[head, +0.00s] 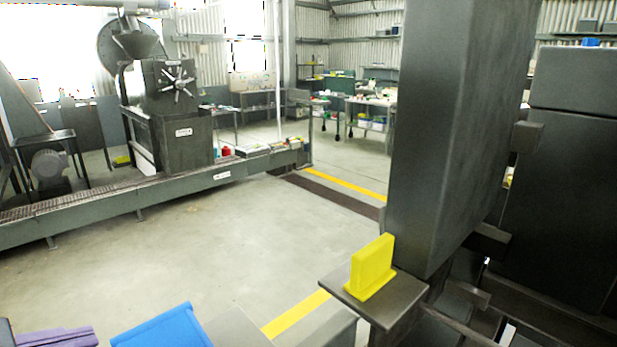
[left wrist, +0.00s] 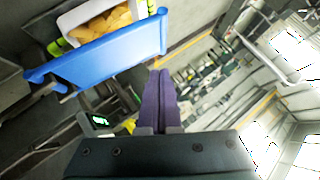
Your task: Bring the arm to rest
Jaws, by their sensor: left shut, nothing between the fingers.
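My left gripper (head: 88,335) shows at the bottom left edge of the head view, with its purple fingers lying close together and pointing right. In the left wrist view the left gripper (left wrist: 160,75) is shut, its two purple fingers side by side with nothing held between them. It is apart from the blue panel seen nearby. Most of the left arm is outside the head view. My right gripper does not show in either view.
A blue panel (head: 160,328) lies right of the gripper; the wrist view shows it beside a white container (left wrist: 75,35) of yellow-orange pieces. A yellow block (head: 371,267) stands on a small metal plate by a tall dark column (head: 445,140). Open floor (head: 200,240) lies beyond.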

